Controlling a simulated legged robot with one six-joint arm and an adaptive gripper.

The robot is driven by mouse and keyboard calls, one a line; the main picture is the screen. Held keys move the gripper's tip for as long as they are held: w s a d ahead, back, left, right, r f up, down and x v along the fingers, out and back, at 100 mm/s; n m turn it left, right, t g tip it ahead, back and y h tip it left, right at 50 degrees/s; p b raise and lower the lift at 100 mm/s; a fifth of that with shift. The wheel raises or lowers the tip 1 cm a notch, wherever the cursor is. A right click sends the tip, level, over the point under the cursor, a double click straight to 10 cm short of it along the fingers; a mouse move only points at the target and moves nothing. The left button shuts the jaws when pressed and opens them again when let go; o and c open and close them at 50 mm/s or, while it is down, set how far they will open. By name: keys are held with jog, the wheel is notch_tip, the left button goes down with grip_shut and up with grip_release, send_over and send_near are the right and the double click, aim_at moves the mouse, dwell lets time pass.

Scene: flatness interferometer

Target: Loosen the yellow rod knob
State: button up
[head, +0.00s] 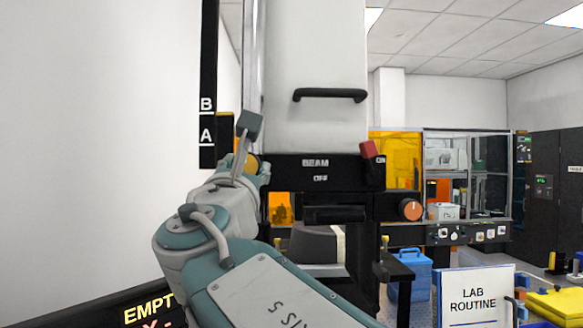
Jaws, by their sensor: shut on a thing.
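The yellow rod knob (253,161) shows as a small yellow patch at the left side of the interferometer, beside the vertical rod and just left of the BEAM panel. My gripper (259,170) is at the knob, shut on it. My wrist and a grey block on a stalk hide most of the knob and the fingers. The tall white interferometer housing (315,60) with a black handle stands behind.
A black scale marked A and B (208,105) hangs left of the rod. A red switch (368,149) and an orange knob (410,209) are on the machine's right. An EMPTY display (140,312) is at lower left. A LAB ROUTINE sign (473,298) stands at lower right.

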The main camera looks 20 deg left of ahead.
jog(key=m+h, duration=0.1)
jog(key=m, duration=0.2)
jog(key=m+h, duration=0.2)
jog(key=m, duration=0.1)
jog(key=shift+a, duration=0.1)
jog(key=m+g+h, duration=0.1)
jog(key=m, duration=0.2)
jog(key=m+h, duration=0.1)
jog(key=m, duration=0.2)
jog(key=shift+g, duration=0.4)
jog(key=m, duration=0.2)
jog(key=m+g+h, duration=0.1)
jog(key=m, duration=0.1)
jog(key=shift+m+g, duration=0.3)
jog(key=shift+m, duration=0.1)
jog(key=shift+m+g, duration=0.6)
jog(key=shift+m, duration=0.9)
jog(key=o, duration=1.1)
jog(key=shift+w, duration=0.1)
jog(key=shift+o, duration=0.2)
